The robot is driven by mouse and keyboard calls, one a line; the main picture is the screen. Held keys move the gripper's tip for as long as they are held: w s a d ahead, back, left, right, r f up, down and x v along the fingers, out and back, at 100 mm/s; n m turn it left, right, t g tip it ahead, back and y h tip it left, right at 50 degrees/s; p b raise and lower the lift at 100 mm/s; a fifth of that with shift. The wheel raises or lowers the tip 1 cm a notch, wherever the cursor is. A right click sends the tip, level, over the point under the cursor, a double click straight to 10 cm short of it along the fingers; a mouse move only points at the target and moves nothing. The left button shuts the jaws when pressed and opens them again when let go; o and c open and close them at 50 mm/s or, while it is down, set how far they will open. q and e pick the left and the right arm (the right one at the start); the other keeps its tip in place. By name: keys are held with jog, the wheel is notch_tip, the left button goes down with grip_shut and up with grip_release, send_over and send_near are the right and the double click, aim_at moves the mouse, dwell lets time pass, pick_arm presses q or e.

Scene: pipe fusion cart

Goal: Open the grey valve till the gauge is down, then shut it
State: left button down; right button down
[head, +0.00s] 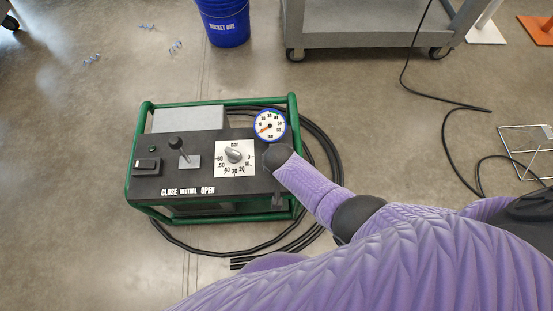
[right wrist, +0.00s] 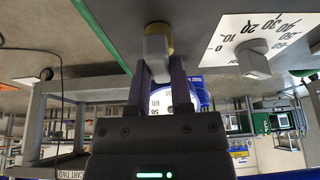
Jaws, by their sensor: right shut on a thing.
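The grey valve (right wrist: 156,48) shows in the right wrist view as a grey handle by a brass-coloured collar. My right gripper (right wrist: 158,68) is shut on it, with one finger on each side. In the head view my right wrist covers the valve and fingers at the panel's right edge. The blue-rimmed gauge (head: 269,126) is just above my wrist in the head view. Its orange needle seems to point to the lower left, near the low end; the exact reading is too small to tell. The gauge is partly hidden behind my fingers in the right wrist view (right wrist: 160,101). My left gripper is not in view.
The green-framed cart (head: 213,213) carries a black panel with a grey dial knob (head: 234,154) and a black-knobbed lever (head: 179,147). Black hoses (head: 328,160) curve around its right side. A blue bucket (head: 224,24) and grey trolley (head: 370,25) stand beyond.

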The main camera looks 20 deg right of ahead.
dwell(0.5)
jog(key=c, duration=0.5)
grip_release()
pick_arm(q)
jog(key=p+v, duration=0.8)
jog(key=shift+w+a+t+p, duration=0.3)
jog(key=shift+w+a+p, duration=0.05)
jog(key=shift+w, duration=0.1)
pick_arm(e)
jog(key=v, duration=1)
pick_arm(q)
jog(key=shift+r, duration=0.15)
pick_arm(e)
jog(key=shift+f, duration=0.1)
